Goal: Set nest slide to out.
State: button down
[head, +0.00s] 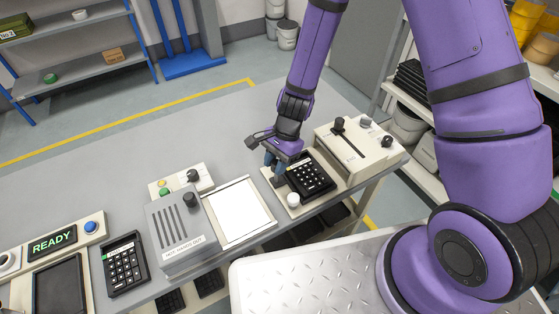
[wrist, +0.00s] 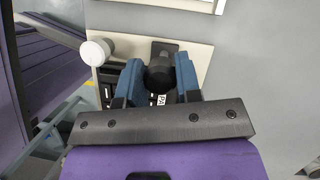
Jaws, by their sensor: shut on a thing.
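A cream nest plate (head: 309,206) holds a black keypad (head: 310,177) on the grey bench; its bare edge also shows in the wrist view (wrist: 130,45). A white round knob (head: 293,200) stands at the plate's front corner and shows at upper left in the wrist view (wrist: 95,52). My gripper (head: 274,166) is at the plate's left side, pointing down. In the wrist view its blue fingers (wrist: 159,82) are shut on a black round knob (wrist: 160,73). A dark strip (wrist: 165,48) shows beside that knob. The fingers hide part of the keypad; the slide's set position cannot be read.
A cream box with a slot and dark knobs (head: 375,158) stands right of the plate. A white panel in a cream frame (head: 240,210) lies to the left, then a grey box (head: 180,240) and another keypad (head: 125,264). The bench behind is clear.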

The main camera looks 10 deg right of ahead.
jog(key=shift+s+a, duration=0.1)
jog(key=shift+a, duration=0.15)
jog(key=c, duration=1.1)
grip_release()
jog(key=shift+a, duration=0.1)
jog(key=shift+r, duration=0.1)
jog(key=shift+d+r, duration=0.25)
jog(key=v, duration=1)
